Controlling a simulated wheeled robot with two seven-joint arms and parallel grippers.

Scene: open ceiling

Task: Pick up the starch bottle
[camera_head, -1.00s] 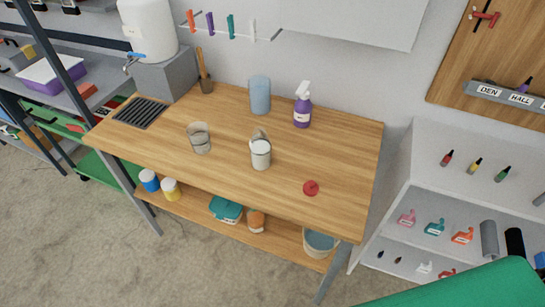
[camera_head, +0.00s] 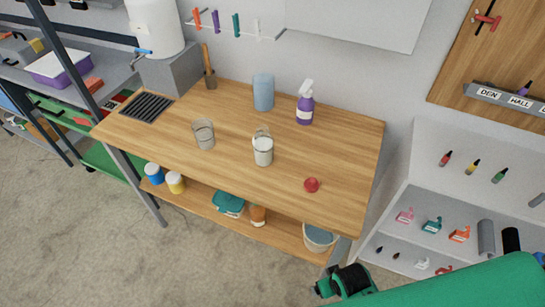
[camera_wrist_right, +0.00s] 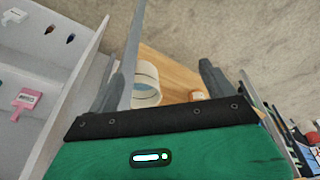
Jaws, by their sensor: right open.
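No label is readable, so I cannot tell which bottle is the starch bottle. A purple spray bottle (camera_head: 305,104) with a white trigger stands upright at the back of the wooden table (camera_head: 345,160). A small orange bottle (camera_head: 258,215) stands on the lower shelf, partly under the tabletop edge. A small pale-topped object, perhaps that bottle, shows in the right wrist view (camera_wrist_right: 197,95) between the fingers. My right gripper (camera_wrist_right: 165,80) is open and empty, its fingers pointing toward the shelf. My right arm (camera_head: 350,283) enters the head view at lower right. My left gripper is out of view.
A white bucket (camera_head: 318,238) stands at the shelf's right end, also close in the right wrist view (camera_wrist_right: 146,84). A teal container (camera_head: 228,203) sits left of the orange bottle. A white shelf unit (camera_head: 402,205) borders the right. Floor in front is clear.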

